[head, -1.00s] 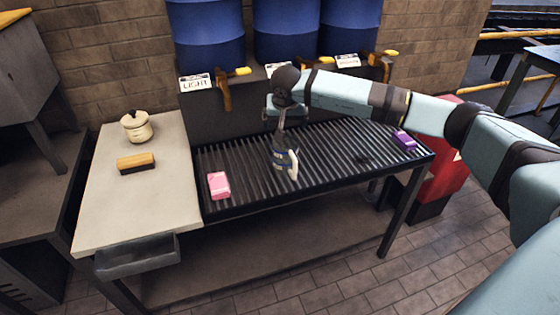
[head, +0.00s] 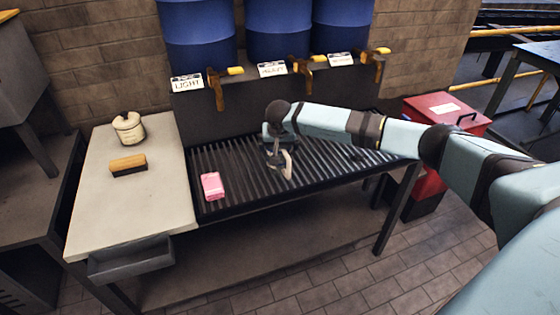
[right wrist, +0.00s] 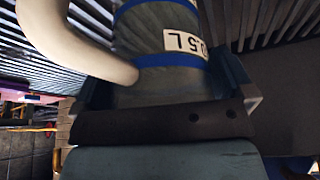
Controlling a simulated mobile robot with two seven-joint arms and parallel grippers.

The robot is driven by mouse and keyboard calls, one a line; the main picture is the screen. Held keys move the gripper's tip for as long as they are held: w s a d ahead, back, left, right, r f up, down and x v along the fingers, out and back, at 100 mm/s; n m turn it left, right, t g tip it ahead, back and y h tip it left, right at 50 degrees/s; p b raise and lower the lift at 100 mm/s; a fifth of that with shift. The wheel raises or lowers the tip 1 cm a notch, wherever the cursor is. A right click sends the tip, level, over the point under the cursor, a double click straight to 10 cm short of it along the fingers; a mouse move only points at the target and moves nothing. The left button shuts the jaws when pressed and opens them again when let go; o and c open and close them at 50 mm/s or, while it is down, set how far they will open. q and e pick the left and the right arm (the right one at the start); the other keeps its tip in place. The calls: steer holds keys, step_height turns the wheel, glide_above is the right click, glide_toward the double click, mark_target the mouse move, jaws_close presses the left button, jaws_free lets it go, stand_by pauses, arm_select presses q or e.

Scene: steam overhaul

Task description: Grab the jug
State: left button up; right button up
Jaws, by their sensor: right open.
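The jug is a grey vessel with blue bands, a white "0.5 L" label and a pale handle. In the head view only its handle (head: 287,164) shows clearly, on the slatted rack; the rest is mostly hidden by my right gripper (head: 277,160). In the right wrist view the jug (right wrist: 150,42) fills the middle, between the two fingers of my open right gripper (right wrist: 165,92), with the handle curving out at the left. I cannot tell whether the fingers touch it. My left gripper is not in view.
A pink box (head: 212,186) lies on the slatted rack (head: 240,196) to the left. Blue barrels with taps (head: 218,90) hang behind the rack. A red chest (head: 440,108) stands at the right.

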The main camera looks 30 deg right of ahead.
steer(key=shift+r, duration=0.1)
steer(key=c, duration=1.1)
steer(key=shift+r, duration=0.1)
